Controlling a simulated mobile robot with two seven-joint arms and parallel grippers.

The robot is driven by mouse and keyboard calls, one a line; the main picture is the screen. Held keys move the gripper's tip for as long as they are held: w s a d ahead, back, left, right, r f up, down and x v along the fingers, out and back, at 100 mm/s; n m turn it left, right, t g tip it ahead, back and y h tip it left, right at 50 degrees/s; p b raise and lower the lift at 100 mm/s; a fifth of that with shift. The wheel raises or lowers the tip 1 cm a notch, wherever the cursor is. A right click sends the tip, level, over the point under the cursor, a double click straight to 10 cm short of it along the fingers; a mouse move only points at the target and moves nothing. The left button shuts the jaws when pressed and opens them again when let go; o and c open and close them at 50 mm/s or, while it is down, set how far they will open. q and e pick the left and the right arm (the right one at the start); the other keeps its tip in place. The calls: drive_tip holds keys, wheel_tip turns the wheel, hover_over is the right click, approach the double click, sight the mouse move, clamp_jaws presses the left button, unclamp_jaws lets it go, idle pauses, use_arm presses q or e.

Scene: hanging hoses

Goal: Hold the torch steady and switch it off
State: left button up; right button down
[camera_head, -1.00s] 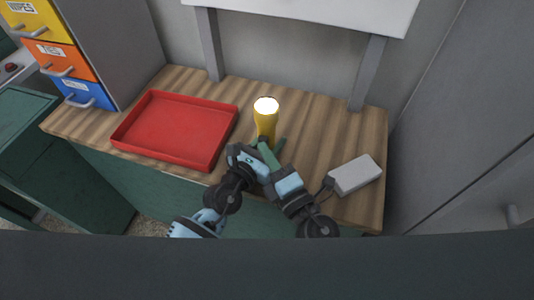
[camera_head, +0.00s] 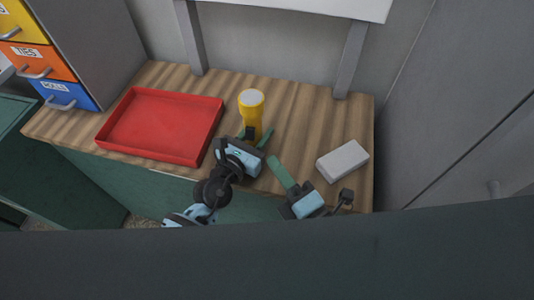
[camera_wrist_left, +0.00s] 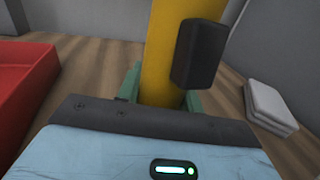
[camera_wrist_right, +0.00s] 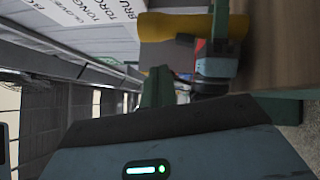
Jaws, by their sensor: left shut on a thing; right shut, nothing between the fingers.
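The yellow torch (camera_head: 251,112) stands upright over the wooden bench in the head view, its round lens (camera_head: 251,97) facing up and grey, not lit. My left gripper (camera_head: 255,137) is shut around the torch's lower body. In the left wrist view the torch (camera_wrist_left: 160,50) rises between the green fingers, with a black block (camera_wrist_left: 200,52) on its side. My right gripper (camera_head: 277,165) is shut and empty, apart from the torch, to its lower right. In the right wrist view the torch (camera_wrist_right: 175,27) shows sideways beyond the fingers.
A red tray (camera_head: 160,152) lies left of the torch on the bench (camera_head: 300,105). A light grey box (camera_head: 342,160) lies to the right. Coloured drawers (camera_head: 66,92) stand at the far left. Two grey posts (camera_head: 350,60) rise at the back.

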drive_tip(key=shift+s+d+r, duration=0.1)
drive_tip(key=shift+s+d, duration=0.25)
drive_tip(key=shift+s, duration=0.25)
use_arm(q)
drive_tip(key=o, duration=1.1)
drive_tip(key=shift+o, duration=0.2)
drive_tip(key=shift+s, duration=0.1)
drive_tip(key=v, duration=1.2)
